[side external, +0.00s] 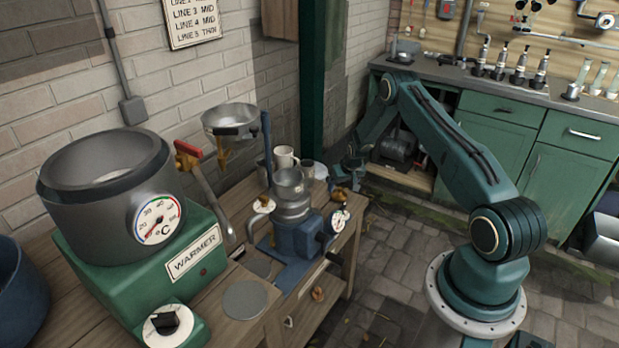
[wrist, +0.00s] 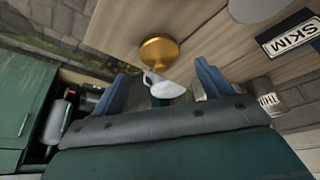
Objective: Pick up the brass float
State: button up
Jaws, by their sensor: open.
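The brass float (wrist: 160,49) shows in the wrist view as a round, shiny gold body on the wooden bench top, just ahead of my fingers. In the side view a small brass piece (side external: 341,194) on the bench's far right end looks like the same float. My gripper (wrist: 164,78) is open, with its two blue fingers apart and the float just beyond their tips, not between them. A white spoon-like piece (wrist: 164,88) with a green part below shows between the fingers. In the side view my gripper (side external: 349,172) is at the far bench end, partly dark.
A blue separator with a steel bowl (side external: 291,190) and a dial stands beside the brass piece. A white mug (side external: 284,157) is behind it. The green warmer (side external: 150,265) is at the left. A SKIM label (wrist: 290,38) and a labelled jar (wrist: 268,100) are right in the wrist view.

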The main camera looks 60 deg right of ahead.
aim_at(341, 189)
jog(key=shift+x, duration=2.5)
jog(key=c, duration=1.1)
